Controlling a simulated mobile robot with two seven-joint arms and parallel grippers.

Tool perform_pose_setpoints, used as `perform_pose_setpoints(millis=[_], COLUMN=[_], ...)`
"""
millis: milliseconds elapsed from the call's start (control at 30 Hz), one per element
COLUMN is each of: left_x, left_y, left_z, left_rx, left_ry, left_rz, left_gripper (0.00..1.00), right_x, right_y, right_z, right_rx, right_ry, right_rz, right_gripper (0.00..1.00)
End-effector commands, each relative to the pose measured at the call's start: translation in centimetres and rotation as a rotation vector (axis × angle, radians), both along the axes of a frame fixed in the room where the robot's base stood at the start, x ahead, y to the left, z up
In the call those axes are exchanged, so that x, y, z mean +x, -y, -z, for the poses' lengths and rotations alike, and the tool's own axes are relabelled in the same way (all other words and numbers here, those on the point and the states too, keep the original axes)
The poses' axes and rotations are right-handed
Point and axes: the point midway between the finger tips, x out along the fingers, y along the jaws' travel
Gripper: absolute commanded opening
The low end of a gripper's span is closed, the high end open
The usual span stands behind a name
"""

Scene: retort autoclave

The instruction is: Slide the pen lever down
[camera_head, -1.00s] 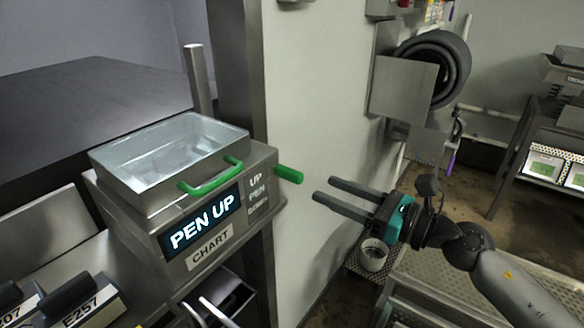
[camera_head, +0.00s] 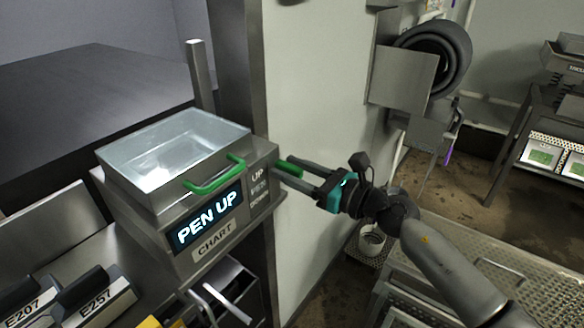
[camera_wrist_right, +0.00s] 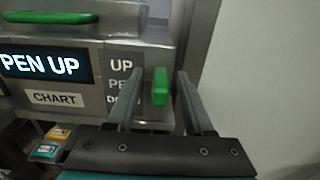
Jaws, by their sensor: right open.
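The pen lever (camera_head: 289,169) is a short green handle on the right side of the chart box (camera_head: 190,245), level with the "UP" label. The box's display (camera_head: 208,219) reads "PEN UP". My right gripper (camera_head: 285,169) is open, with its two fingers on either side of the green lever. In the right wrist view the lever (camera_wrist_right: 160,86) stands between the open fingertips (camera_wrist_right: 158,84), with a visible gap to the right finger; contact on the left is unclear. My left gripper is not in view.
A green U-shaped handle (camera_head: 215,178) sits on the front of the clear-topped lid (camera_head: 180,142). A pale wall panel (camera_head: 318,90) rises behind my right gripper. Tags E207 and E257 (camera_head: 97,305) lie at lower left. A white bucket (camera_head: 371,240) stands below the right arm.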

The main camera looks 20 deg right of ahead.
Motion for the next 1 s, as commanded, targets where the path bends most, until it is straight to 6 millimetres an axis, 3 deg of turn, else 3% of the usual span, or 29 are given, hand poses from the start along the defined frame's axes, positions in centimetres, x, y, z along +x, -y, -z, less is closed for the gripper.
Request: perform_pose_setpoints(millis=[100,567,1000], left_x=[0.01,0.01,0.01], left_y=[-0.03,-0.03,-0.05], left_z=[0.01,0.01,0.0], left_rx=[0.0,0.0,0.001], left_ry=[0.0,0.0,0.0], left_rz=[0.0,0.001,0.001], left_gripper=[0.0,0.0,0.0], right_x=[-0.02,-0.03,-0.04], right_y=[0.01,0.04,0.04], right_z=[0.02,0.01,0.01], right_rx=[0.0,0.0,0.0], right_ry=[0.0,0.0,0.0], right_rz=[0.0,0.0,0.0], right_gripper=[0.51,0.0,0.0])
